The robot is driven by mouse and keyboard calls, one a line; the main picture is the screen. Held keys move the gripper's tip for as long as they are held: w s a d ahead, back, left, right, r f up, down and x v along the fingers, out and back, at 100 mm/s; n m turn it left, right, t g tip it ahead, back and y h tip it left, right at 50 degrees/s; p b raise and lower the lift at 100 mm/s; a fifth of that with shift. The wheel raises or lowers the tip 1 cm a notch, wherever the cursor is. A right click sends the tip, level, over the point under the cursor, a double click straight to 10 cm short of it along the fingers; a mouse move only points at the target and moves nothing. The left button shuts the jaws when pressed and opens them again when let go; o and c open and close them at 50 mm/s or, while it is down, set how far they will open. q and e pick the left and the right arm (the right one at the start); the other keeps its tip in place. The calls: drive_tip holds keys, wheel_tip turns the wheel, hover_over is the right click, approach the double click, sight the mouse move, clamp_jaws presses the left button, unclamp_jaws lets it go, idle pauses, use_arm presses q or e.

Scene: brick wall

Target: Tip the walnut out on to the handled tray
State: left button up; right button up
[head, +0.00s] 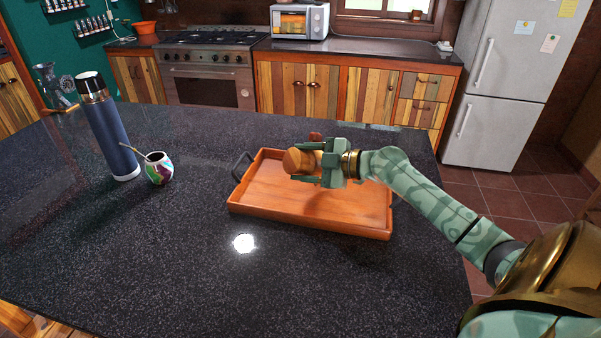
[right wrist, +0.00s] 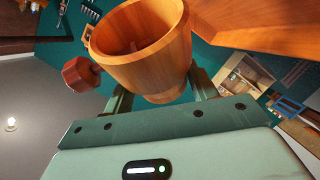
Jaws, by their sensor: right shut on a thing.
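My right gripper (head: 306,163) is shut on a wooden cup (head: 296,161) and holds it over the handled tray (head: 310,205). The cup lies tilted on its side, with its mouth toward the left. The orange-brown tray rests on the dark island and has a dark handle at its left end. In the right wrist view the cup (right wrist: 150,60) is between the fingers, and part of its inside shows. No walnut can be made out clearly in the cup or on the visible tray floor. My left gripper is out of view.
A small reddish-brown thing (head: 315,137) shows just above the cup; I cannot tell whether it is attached. A blue flask (head: 112,135) and a painted gourd (head: 159,169) with a straw stand left of the tray. The island (head: 200,280) in front is clear.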

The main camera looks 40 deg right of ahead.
drive_tip(key=m+t+y+b, duration=0.1)
drive_tip(key=b, duration=0.2)
drive_tip(key=shift+d+f+m+b, duration=0.1)
drive_tip(key=shift+d+m+b, duration=0.25)
drive_tip(key=shift+d+m, duration=0.05)
use_arm(q)
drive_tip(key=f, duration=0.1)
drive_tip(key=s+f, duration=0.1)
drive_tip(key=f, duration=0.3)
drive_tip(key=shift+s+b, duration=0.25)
drive_tip(key=shift+b, duration=0.05)
use_arm(e)
drive_tip(key=shift+d+r, duration=0.1)
drive_tip(key=shift+r, duration=0.3)
